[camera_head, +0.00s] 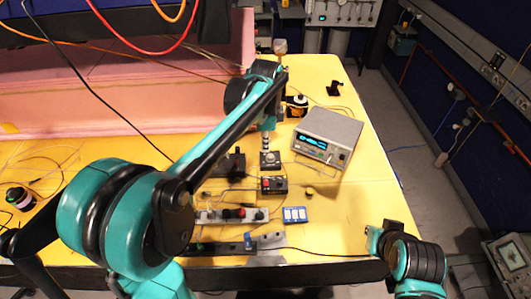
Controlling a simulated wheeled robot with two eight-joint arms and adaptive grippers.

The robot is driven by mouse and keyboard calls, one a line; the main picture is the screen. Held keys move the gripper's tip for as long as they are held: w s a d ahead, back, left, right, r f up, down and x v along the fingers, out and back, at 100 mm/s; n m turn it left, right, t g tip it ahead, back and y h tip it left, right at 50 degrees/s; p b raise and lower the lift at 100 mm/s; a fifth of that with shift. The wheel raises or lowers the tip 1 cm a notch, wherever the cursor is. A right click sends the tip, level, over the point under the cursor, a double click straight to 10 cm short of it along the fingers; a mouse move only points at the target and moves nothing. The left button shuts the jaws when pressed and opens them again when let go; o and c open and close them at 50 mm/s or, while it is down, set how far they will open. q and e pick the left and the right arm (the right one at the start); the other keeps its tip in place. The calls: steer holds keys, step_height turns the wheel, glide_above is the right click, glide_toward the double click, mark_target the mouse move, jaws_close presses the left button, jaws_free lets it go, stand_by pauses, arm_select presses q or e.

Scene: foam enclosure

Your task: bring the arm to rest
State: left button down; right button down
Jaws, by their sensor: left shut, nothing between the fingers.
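My left arm reaches from the lower left across the yellow table (345,190). Its wrist bends down, and the left gripper (266,147) points down above a small dark box with a knob (270,160). The left gripper looks shut with nothing in it. I cannot tell whether its tips touch the box. Part of my right arm shows at the lower right, beyond the table's front edge. My right gripper does not show.
A grey instrument with a lit display (327,137) stands right of the left gripper. A box with a red button (274,185), a blue-and-white block (294,214) and switch strips lie nearer. Pink foam (110,110) walls the back left. Thin cables cross the table.

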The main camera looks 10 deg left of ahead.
arm_select(q)
steer(key=s+a+f+n+t+b, duration=0.1)
steer(key=s+f+n+t, duration=0.2)
steer(key=s+n, duration=0.4)
steer(key=s+a+f+n+t+b, duration=0.2)
steer(key=s+n, duration=0.5)
steer(key=s, duration=0.5)
steer(key=shift+s+a+f+n+t+b, duration=0.3)
steer(key=shift+f+n+t, duration=0.1)
steer(key=shift+f+t, duration=0.3)
stand_by(0.3)
